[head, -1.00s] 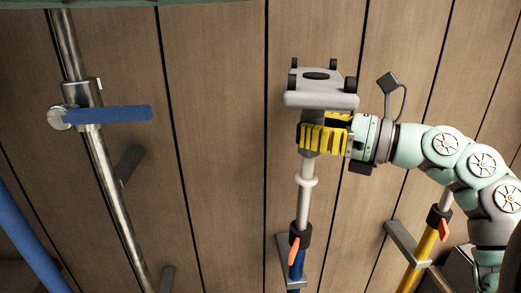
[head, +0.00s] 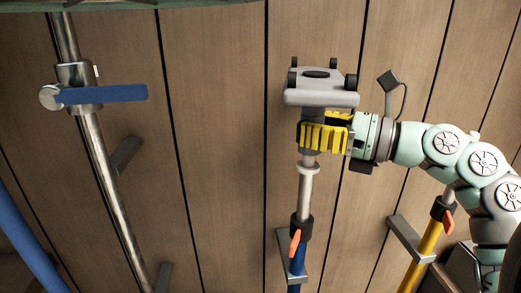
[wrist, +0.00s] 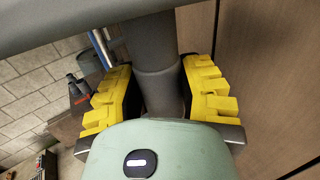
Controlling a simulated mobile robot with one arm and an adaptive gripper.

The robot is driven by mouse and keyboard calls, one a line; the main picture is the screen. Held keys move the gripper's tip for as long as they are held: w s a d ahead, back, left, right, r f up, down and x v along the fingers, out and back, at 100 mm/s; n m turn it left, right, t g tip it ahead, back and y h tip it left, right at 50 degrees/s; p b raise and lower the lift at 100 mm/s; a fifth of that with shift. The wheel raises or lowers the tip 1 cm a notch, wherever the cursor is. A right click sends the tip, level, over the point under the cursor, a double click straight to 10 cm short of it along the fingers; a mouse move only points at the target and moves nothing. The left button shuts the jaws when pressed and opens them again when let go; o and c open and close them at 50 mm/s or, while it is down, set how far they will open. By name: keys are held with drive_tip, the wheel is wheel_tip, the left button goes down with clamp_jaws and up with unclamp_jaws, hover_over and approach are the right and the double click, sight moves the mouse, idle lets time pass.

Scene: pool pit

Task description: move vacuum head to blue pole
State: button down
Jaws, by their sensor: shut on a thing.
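The grey vacuum head (head: 320,98), with black wheels, is at the top centre of the head view. My gripper (head: 325,137), with yellow fingers, is shut on its grey neck just below the body. In the wrist view the neck (wrist: 157,75) stands between the two yellow finger pads (wrist: 158,95). The blue pole (head: 298,258), with a black collar, an orange lever and a white upper tube (head: 305,190), is directly below the neck. The neck's lower end meets the white tube's top; I cannot tell how far it is seated.
A yellow pole (head: 422,250) with an orange lever leans in a grey bracket (head: 408,238) at the right. A steel pipe (head: 105,175) with a blue valve handle (head: 105,93) is at the left. The wood-panel wall (head: 225,180) is close behind.

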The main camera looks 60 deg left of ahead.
drive_tip(key=shift+f+b, duration=1.2)
drive_tip(key=shift+b, duration=0.75)
idle(0.5)
unclamp_jaws()
idle(0.5)
idle(0.4)
drive_tip(key=b+v, duration=0.5)
drive_tip(key=v, duration=0.6)
drive_tip(key=shift+b, duration=0.3)
idle(0.4)
drive_tip(key=shift+d, duration=0.1)
idle(0.4)
